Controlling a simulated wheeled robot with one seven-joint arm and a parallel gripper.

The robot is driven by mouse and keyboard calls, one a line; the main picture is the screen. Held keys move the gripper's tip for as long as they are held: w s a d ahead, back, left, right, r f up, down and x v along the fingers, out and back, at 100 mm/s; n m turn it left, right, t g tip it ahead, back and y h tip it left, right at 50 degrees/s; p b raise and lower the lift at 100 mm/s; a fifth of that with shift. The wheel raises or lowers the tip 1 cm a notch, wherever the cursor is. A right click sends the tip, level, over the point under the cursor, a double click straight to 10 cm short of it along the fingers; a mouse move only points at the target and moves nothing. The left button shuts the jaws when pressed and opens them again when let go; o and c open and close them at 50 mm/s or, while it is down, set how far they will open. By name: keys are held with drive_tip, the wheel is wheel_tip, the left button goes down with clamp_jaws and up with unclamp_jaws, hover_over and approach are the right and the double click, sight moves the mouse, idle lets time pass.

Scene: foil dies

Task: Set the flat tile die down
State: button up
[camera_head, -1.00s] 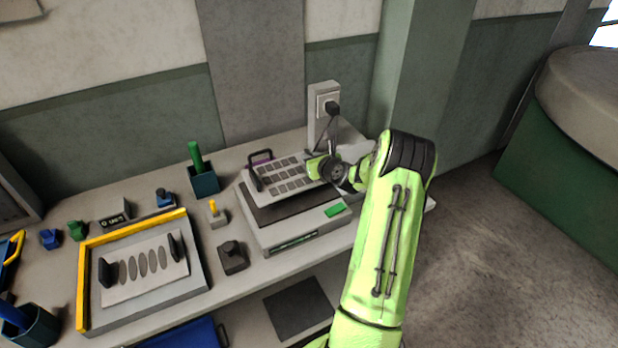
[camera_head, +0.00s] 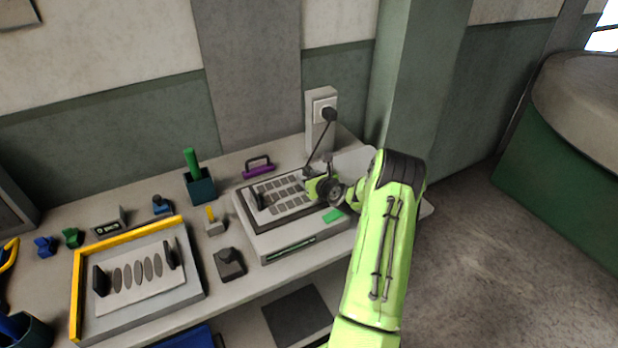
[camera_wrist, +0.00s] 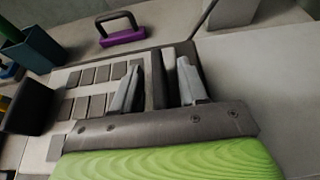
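The flat tile die (camera_head: 282,195) is a pale plate with rows of grey rectangular tiles and a dark upright grip at each end. It lies level, or nearly so, over the dark recessed bed (camera_head: 247,222) of the grey machine; whether it fully touches the bed is hard to see. My gripper (camera_head: 309,179) is at the die's right end.
A purple block with a dark handle (camera_head: 258,170) stands behind the machine. A white socket post (camera_head: 321,115) with a plug and cable is behind my gripper. A yellow-edged tray (camera_head: 78,300) holds another die with ovals (camera_head: 137,275). A dark knobbed block (camera_head: 229,263) sits between.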

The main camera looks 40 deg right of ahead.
drive_tip(key=shift+r, duration=0.1)
drive_tip(key=v, duration=1.1)
drive_tip(key=shift+s+r, duration=0.2)
drive_tip(key=shift+s, duration=0.1)
drive_tip(key=w+a+r+n+g+y, duration=0.15)
drive_tip(key=a+r+n, duration=0.25)
drive_tip(key=a+n, duration=0.65)
drive_tip(key=w+a+r+n+g+y, duration=0.1)
drive_tip(key=a+r+n+g+y, duration=0.3)
drive_tip(key=a+n, duration=0.6)
drive_tip(key=s+a+r+n+g+h, duration=0.1)
drive_tip(key=s+a+r+n, duration=0.3)
drive_tip(key=s+a+n, duration=0.2)
drive_tip(key=s+a+r+n+h, duration=0.1)
drive_tip(key=s+a+r+n, duration=0.2)
drive_tip(key=s+a+n, duration=0.35)
drive_tip(key=s+a+r+n, duration=0.1)
drive_tip(key=s+n, duration=0.5)
drive_tip(key=s, duration=0.3)
drive_tip(key=shift+s+a+r+g, duration=0.15)
drive_tip(key=shift+s+a+g, duration=0.05)
drive_tip(key=shift+s+g, duration=0.2)
